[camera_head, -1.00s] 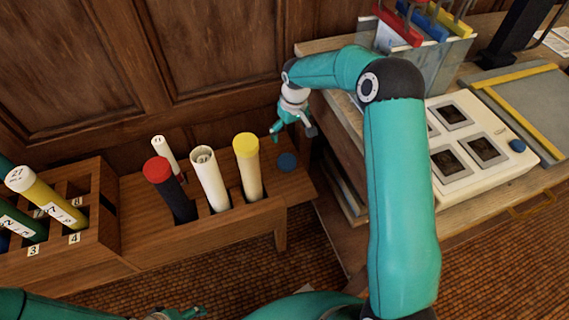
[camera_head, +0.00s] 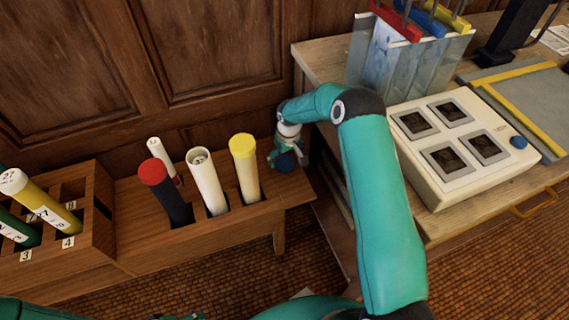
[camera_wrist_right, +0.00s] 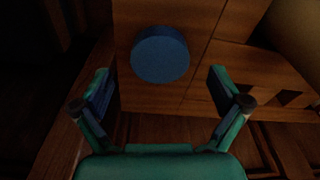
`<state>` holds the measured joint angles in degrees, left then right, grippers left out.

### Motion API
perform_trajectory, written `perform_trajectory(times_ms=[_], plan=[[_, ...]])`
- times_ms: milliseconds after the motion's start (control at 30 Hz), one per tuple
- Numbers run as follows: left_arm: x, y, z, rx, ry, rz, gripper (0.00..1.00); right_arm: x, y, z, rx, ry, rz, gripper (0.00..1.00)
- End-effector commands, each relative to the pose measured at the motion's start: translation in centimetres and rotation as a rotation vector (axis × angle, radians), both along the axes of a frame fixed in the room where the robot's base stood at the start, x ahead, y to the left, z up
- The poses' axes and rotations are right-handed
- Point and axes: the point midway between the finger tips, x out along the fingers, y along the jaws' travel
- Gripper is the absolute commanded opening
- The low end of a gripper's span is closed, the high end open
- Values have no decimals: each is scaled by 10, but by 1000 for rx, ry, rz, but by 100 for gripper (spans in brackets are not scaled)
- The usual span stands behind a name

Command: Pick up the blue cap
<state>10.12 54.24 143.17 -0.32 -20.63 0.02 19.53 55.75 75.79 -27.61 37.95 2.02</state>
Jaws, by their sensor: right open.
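The blue cap (camera_head: 287,162) lies on the right end of the wooden bench, partly covered by my right gripper (camera_head: 289,159) in the head view. In the right wrist view the blue cap (camera_wrist_right: 160,54) is a round disc, whole and clear. My right gripper (camera_wrist_right: 160,82) is open there, one finger to each side. The cap sits between and beyond the fingertips, touching neither. Of my left gripper (camera_head: 180,316) only a scrap shows at the bottom edge; its jaws cannot be made out.
The bench (camera_head: 225,232) holds a red-capped dark tube (camera_head: 166,190), an open white tube (camera_head: 207,182) and a yellow-capped tube (camera_head: 245,170), close left of my right gripper. A thin white tube (camera_head: 160,158) stands behind. A table with a white panel box (camera_head: 455,150) is at right.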

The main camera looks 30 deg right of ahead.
Motion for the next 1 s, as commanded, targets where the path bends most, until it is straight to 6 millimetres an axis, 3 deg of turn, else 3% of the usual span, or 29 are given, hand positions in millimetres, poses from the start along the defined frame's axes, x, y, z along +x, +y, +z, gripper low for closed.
perform_trajectory(times_ms=[100,200,467,733,1000], plan=[[0,0,-3,0,0,0,66,1,0,-19,1,2,-1,98],[0,0,-4,0,0,0,66,2,-1,-26,0,1,-1,98],[0,0,-4,0,0,0,66,3,0,-28,0,0,0,98],[0,0,-4,0,0,0,66,3,0,-28,0,0,1,54],[0,0,-4,0,0,0,66,3,0,-28,0,0,1,54]])
